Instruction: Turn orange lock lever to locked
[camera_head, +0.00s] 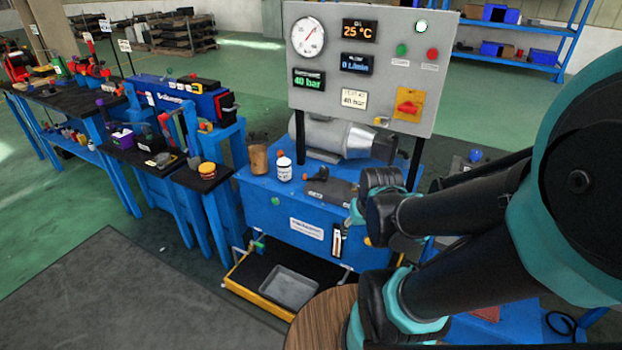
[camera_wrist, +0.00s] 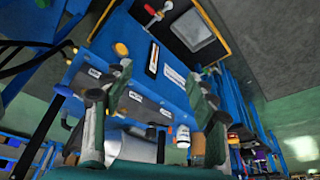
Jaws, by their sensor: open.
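The lever does not show clearly in the wrist view. In the head view my arm reaches in from the right, below the panel, apart from the lever.
The blue unit (camera_head: 285,215) stands below the panel. On it are a white bottle (camera_head: 283,170), a brown cup (camera_head: 258,158), a grey motor (camera_head: 335,136) and a dark block (camera_head: 330,190). A drip tray (camera_head: 288,287) lies in front. Cluttered benches stand left; the floor at front left is clear.

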